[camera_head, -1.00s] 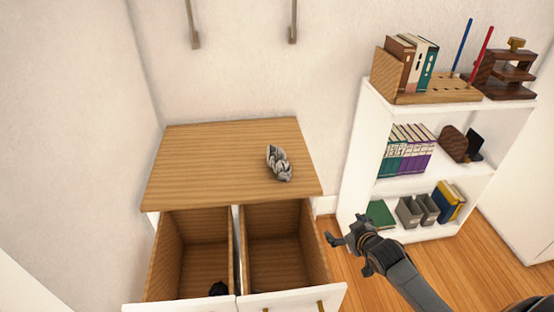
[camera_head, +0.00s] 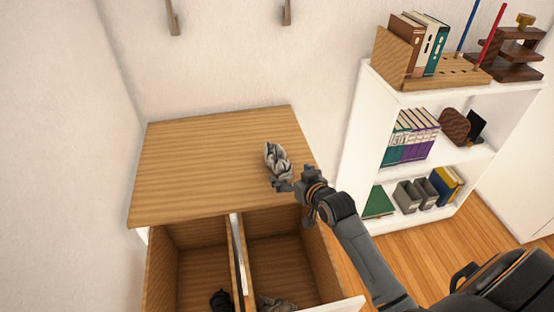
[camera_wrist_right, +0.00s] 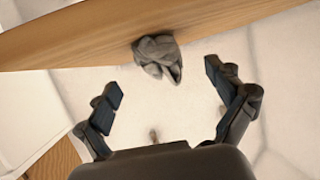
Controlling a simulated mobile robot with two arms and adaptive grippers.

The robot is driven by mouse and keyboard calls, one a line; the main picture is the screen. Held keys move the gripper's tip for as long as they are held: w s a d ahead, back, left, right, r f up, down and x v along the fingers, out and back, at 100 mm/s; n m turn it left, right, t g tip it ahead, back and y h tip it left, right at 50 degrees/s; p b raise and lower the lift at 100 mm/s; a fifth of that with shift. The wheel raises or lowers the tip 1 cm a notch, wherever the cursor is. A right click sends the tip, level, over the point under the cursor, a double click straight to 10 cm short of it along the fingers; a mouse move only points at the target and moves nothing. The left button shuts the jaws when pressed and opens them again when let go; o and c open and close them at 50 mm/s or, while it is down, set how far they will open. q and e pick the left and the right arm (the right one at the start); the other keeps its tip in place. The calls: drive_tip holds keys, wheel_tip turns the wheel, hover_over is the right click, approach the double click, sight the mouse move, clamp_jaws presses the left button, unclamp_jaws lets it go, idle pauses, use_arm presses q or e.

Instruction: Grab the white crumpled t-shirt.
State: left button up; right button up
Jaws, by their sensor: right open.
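The crumpled t-shirt (camera_head: 277,160) looks whitish-grey and lies on the wooden dresser top (camera_head: 200,165), near its right edge. In the right wrist view the shirt (camera_wrist_right: 158,57) lies ahead of the open fingers (camera_wrist_right: 165,92), with a gap between. Nothing is between the fingers. My left gripper is not in view.
Two drawers stand open below the top. The left drawer holds a dark item (camera_head: 222,300); the right one holds a greyish cloth (camera_head: 276,304). A white bookshelf (camera_head: 350,150) with books stands to the right. The left of the dresser top is clear.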

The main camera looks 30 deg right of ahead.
sight(288, 172)
drive_tip(key=x, duration=0.3)
drive_tip(key=shift+w+f, duration=0.1)
drive_tip(key=x, duration=0.5)
drive_tip(key=shift+w+d, duration=0.15)
drive_tip(key=shift+d, duration=0.05)
drive_tip(key=c, duration=1.3)
drive_tip(key=shift+r, duration=0.3)
drive_tip(key=shift+c, duration=0.2)
